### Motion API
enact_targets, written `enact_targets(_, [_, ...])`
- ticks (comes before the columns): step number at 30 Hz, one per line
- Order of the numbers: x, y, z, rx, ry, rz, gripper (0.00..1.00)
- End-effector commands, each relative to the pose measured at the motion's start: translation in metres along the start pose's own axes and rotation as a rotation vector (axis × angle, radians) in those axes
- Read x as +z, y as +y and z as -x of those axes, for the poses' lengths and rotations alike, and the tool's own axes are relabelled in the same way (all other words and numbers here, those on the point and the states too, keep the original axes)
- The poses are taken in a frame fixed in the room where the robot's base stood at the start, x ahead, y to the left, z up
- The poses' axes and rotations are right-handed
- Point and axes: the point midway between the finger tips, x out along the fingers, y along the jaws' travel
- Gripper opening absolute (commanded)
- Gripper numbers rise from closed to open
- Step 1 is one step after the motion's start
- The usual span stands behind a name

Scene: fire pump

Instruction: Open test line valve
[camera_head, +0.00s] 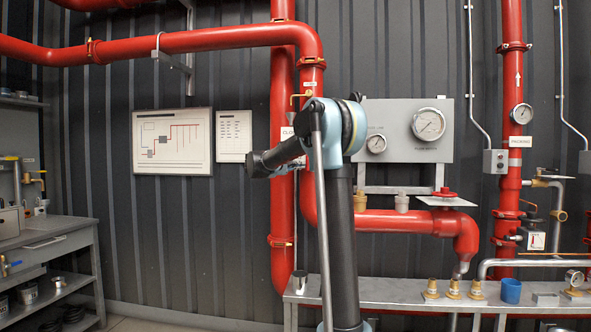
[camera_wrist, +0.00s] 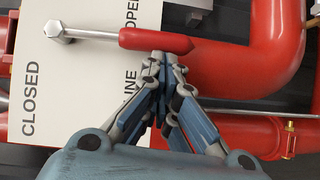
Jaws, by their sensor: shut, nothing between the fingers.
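The test line valve's lever shows in the wrist view as a red-sleeved handle (camera_wrist: 155,41) on a metal bar with a bolt (camera_wrist: 56,31) at its left end. It lies across a white sign (camera_wrist: 62,90) that reads CLOSED, with OPEN and LINE partly visible. My gripper (camera_wrist: 160,58) is shut and empty, its fingertips at the lower edge of the red sleeve. I cannot tell whether they touch it.
Red pipes (camera_head: 282,190) run behind and around my arm. A gauge panel (camera_head: 405,130) is right of it. A metal bench (camera_head: 395,292) with brass fittings and a blue cup (camera_head: 511,290) stands low right. A workbench (camera_head: 45,240) is at left.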

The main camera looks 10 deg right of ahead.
Motion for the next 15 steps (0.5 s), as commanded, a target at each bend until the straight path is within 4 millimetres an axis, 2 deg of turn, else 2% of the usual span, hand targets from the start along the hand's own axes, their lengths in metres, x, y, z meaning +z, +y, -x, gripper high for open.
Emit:
enact_targets(5, [-0.007,-0.001,0.006,0.0,-0.002,0.0,0.0])
enact_targets(10, [-0.024,-0.005,0.022,0.0,-0.007,0.001,0.0])
enact_targets(15, [-0.023,-0.007,0.056,0.0,-0.006,0.001,0.0])
